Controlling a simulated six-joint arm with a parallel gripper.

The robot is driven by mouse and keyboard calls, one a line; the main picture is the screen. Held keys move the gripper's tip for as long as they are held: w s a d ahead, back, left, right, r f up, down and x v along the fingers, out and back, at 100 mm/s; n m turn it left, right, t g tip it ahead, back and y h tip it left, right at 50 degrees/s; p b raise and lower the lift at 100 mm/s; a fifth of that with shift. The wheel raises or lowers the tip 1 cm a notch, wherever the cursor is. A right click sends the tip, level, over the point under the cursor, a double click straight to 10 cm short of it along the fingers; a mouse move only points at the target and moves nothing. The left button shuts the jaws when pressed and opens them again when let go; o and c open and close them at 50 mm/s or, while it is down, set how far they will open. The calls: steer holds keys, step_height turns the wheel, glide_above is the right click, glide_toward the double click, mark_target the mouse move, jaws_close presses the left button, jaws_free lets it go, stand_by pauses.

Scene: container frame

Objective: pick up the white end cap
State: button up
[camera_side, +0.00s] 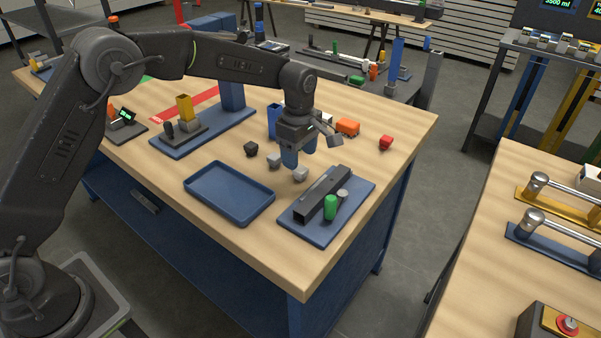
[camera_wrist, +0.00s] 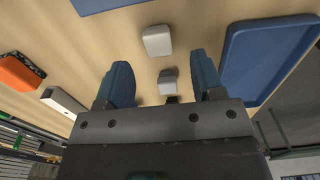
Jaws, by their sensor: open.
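My gripper (camera_side: 299,153) is open above the wooden table, its blue fingers pointing down. In the wrist view, nothing is held between the fingers (camera_wrist: 158,84). Two small pale caps lie on the table below. One pale cap (camera_side: 300,173) is near the blue fixture plate; in the wrist view it (camera_wrist: 157,40) is ahead of the fingertips and looks the whiter. Which one is the white end cap is not fully certain.
An empty blue tray (camera_side: 230,220) lies left of the caps. The blue fixture plate (camera_side: 316,236) carries a dark channel (camera_side: 322,195) and a green cylinder (camera_side: 330,207). A black cap (camera_side: 250,149), an orange block (camera_side: 347,126) and a red block (camera_side: 386,142) are nearby.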

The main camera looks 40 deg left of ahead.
mark_target(300, 168)
steer(key=shift+w+f, duration=0.1)
steer(key=shift+f, duration=2.5)
steer(key=c, duration=1)
steer(key=shift+r, duration=0.1)
